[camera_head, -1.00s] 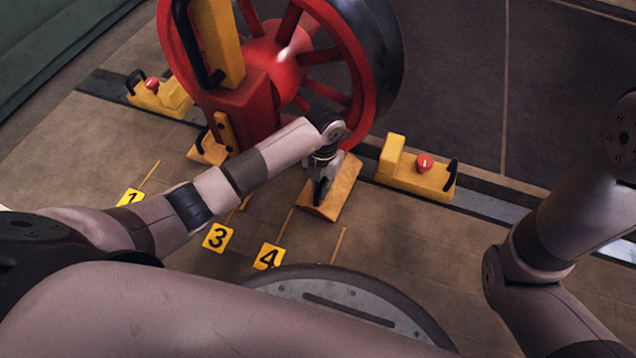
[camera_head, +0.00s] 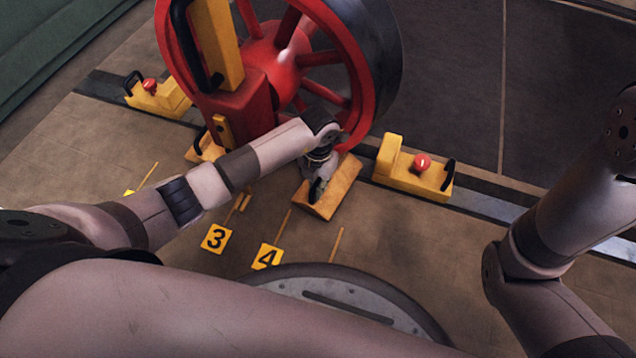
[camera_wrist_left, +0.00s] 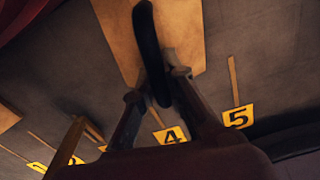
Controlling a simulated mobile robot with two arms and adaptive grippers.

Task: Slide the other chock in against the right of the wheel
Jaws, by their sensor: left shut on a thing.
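The wooden chock (camera_head: 338,192) is on the floor to the right of the red wheel (camera_head: 352,75), close to its lower edge; the arm hides whether they touch. My left gripper (camera_head: 316,188) is over this chock, shut on its dark handle. The left wrist view shows the fingers (camera_wrist_left: 158,88) closed around the black curved handle (camera_wrist_left: 148,45), with the wooden chock (camera_wrist_left: 185,25) beyond. The other wooden chock (camera_head: 203,150) is at the wheel's left, partly hidden by the red post. My right arm shows at the right, but its gripper is out of view.
A yellow stop block with a red button (camera_head: 418,170) stands on the rail right of the chock; a similar block (camera_head: 155,97) stands at the left. Number plates 3 (camera_head: 215,239) and 4 (camera_head: 267,257) mark the floor in front. Floor right of the plates is clear.

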